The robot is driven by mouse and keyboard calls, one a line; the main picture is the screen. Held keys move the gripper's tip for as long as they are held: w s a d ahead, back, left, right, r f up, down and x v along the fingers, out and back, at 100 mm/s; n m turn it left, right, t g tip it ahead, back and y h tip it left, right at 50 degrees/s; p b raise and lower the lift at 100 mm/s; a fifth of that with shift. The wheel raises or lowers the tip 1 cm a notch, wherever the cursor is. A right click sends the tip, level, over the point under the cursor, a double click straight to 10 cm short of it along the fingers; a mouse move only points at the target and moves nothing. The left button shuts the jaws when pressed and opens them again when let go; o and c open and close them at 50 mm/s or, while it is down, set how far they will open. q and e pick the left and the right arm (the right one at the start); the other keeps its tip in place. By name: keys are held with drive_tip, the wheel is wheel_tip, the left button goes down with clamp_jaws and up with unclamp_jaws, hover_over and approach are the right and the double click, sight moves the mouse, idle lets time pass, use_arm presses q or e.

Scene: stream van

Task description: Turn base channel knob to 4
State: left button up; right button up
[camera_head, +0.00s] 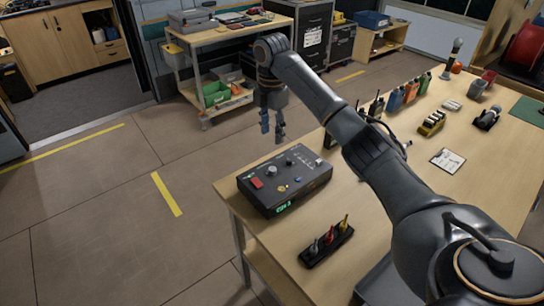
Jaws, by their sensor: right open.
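The dark base unit (322,178) sits near the left corner of the wooden table. Its top carries a red patch, a few small knobs and a row of small controls; a green lit display (284,207) is on its front, too small to read surely. I cannot tell which knob is the channel knob. My right gripper (272,132) hangs fingers down, open and empty, beyond the far side of the unit in the picture. It appears above the unit's height and apart from it. My left gripper is not in view.
A black holder (327,246) with several coloured-handled tools lies in front of the unit. Radios and bottles (395,101), a battery charger (431,122) and a clipboard (448,160) are farther along the table (396,150). A wheeled cart (235,40) stands behind. Floor to the left is clear.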

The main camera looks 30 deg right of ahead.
hover_over(272, 168)
drive_tip(key=f, duration=0.2)
drive_tip(key=f+p, duration=0.1)
drive_tip(key=f, duration=0.2)
drive_tip(key=shift+s+f, duration=0.2)
drive_tip(key=shift+f, duration=0.1)
wheel_tip(272, 168, down, 6)
drive_tip(key=shift+w, duration=0.1)
drive_tip(key=shift+f+p, duration=0.3)
drive_tip(key=shift+f, duration=0.2)
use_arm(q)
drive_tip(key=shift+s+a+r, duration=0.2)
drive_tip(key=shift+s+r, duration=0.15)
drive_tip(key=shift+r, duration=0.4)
use_arm(e)
drive_tip(key=shift+f, duration=0.15)
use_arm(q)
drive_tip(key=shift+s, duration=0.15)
use_arm(e)
clamp_jaws()
